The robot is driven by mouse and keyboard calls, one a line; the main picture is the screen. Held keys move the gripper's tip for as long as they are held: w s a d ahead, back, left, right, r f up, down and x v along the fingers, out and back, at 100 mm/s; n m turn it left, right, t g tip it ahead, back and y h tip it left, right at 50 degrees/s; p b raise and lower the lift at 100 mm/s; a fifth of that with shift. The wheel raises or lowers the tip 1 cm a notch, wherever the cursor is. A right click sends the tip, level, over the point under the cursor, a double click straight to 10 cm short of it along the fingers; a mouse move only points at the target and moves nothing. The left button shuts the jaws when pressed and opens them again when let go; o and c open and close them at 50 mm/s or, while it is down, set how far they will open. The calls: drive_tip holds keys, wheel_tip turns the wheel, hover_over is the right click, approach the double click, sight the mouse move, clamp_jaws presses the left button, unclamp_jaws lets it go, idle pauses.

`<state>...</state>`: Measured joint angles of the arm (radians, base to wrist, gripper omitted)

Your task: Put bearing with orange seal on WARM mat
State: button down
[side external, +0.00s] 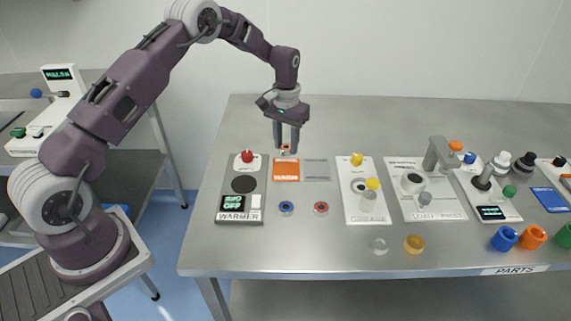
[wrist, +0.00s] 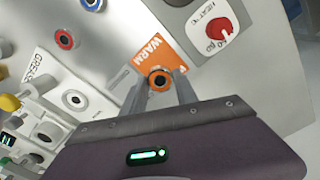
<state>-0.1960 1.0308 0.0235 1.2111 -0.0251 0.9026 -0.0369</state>
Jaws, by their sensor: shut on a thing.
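The bearing with the orange seal (wrist: 160,81) is between my gripper's fingertips, over the orange WARM mat (wrist: 157,52) in the wrist view. In the side view the bearing (side external: 286,147) shows small at the fingertips of my gripper (side external: 287,145), above the back edge of the WARM mat (side external: 286,172). My gripper (wrist: 160,85) is shut on the bearing. Whether the bearing touches the mat or hangs just above it I cannot tell for certain.
A grey mat (side external: 317,170) lies right of the WARM mat. The warmer panel (side external: 240,190) with a red knob (side external: 247,156) is at its left. A blue-sealed bearing (side external: 286,208) and a red-sealed bearing (side external: 321,208) lie in front. Bare table is behind.

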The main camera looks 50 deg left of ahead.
sight(286, 169)
wheel_tip(286, 169, down, 6)
drive_tip(key=shift+f, duration=0.1)
drive_tip(key=c, duration=0.9)
unclamp_jaws()
drive_tip(key=shift+c, duration=0.2)
